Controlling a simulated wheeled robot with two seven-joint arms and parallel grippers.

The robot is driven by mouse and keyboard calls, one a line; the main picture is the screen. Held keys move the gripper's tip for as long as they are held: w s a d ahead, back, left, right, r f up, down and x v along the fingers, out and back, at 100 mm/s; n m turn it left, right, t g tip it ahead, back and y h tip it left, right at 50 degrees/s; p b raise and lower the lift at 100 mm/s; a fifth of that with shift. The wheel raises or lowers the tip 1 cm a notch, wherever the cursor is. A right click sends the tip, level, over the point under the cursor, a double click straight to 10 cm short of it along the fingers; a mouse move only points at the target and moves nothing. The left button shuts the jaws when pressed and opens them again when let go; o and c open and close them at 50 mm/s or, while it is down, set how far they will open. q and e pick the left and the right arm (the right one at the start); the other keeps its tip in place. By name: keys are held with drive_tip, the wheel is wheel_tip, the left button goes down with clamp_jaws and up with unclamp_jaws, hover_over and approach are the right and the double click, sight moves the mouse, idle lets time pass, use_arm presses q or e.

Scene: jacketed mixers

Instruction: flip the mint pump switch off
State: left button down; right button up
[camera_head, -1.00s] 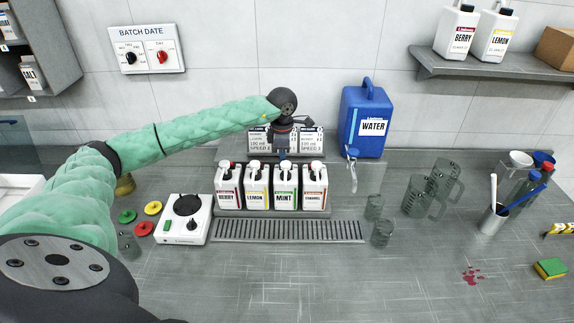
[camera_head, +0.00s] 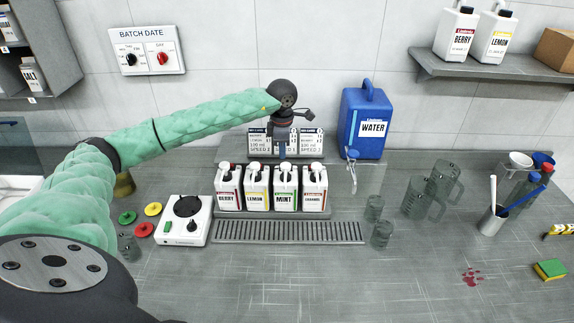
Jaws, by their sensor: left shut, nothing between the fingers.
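The mint bottle (camera_head: 286,188), white with a green label, stands third in a row of white pump bottles, between the lemon bottle (camera_head: 257,188) and the caramel-side bottle (camera_head: 314,188). The mint pump switch itself cannot be made out. My left gripper (camera_head: 282,156) points down just above and behind the mint bottle's cap, in front of the recipe cards. Its fingers are shut and hold nothing. It appears apart from the bottle, though the gap is hard to judge. My right gripper is not in view.
A blue water jug (camera_head: 364,122) stands right of the cards. A white mixer base (camera_head: 184,222) is left of the bottles, and a slotted drain grate (camera_head: 290,232) lies in front. Clear beakers (camera_head: 423,200) stand to the right. The front counter is mostly free.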

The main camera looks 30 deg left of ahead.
use_arm(q)
drive_tip(key=shift+r+p, duration=0.3)
drive_tip(key=shift+r, duration=1.55)
